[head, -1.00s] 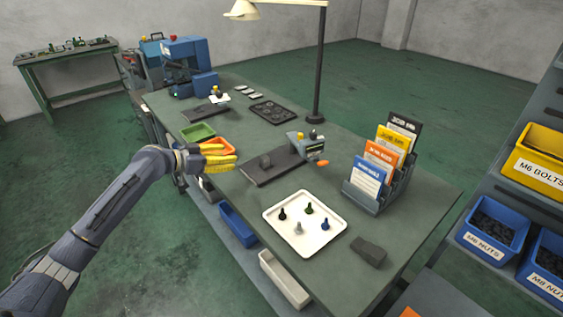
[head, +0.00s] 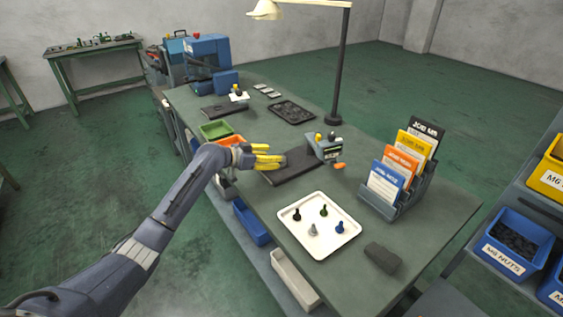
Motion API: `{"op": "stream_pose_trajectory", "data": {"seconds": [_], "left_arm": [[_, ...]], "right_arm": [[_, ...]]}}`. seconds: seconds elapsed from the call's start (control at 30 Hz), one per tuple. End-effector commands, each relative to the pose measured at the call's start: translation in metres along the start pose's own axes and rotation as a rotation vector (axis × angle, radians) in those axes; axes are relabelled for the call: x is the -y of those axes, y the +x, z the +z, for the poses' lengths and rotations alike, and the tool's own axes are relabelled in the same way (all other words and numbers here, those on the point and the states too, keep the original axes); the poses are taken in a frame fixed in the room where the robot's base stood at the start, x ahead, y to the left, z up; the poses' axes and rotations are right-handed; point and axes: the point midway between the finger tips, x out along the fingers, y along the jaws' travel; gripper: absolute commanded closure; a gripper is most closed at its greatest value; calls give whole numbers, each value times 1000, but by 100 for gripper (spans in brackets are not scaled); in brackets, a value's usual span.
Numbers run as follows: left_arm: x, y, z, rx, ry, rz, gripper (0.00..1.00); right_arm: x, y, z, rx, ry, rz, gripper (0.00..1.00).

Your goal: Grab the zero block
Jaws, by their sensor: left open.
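My left gripper (head: 276,156) has yellow fingers. It is open and empty above the near edge of the dark plate (head: 290,174), level with the gauge stand (head: 323,149) and to its left. In the earlier frame a small dark block sits on this plate. Now the fingers cover that spot, and I cannot tell whether they touch the block. A dark grey block (head: 382,258) lies alone at the bench's front right, apart from my gripper. I cannot tell which block is the zero block. My right gripper is not in view.
A white tray (head: 288,228) holds several small pegs. A card rack (head: 389,208) stands right of it. Green (head: 215,130) and orange (head: 232,141) bins lie beside my left gripper. A lamp post (head: 340,70) rises behind the gauge stand. The bench between tray and rack is clear.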

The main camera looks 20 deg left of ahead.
Motion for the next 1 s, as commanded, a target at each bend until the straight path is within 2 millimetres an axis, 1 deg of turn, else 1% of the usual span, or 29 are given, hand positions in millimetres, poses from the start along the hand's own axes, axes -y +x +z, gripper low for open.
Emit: {"op": "stream_pose_trajectory", "data": {"seconds": [0.17, 0.5, 0.6, 0.9, 0.93, 1.0], "left_arm": [[-1, 7, 0, -1, -1, 1, 49], [-1, 45, 3, -1, -3, 1, 49], [0, 51, 3, -1, 0, 0, 49], [-1, 54, 3, 0, 1, 0, 49], [0, 54, 3, 0, 1, 0, 47], [-1, 54, 3, 0, 1, 0, 55]], "right_arm": [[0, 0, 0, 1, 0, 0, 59], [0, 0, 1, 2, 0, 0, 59], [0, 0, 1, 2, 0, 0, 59], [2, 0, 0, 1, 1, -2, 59], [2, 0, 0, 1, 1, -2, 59], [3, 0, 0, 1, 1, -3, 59]]}}
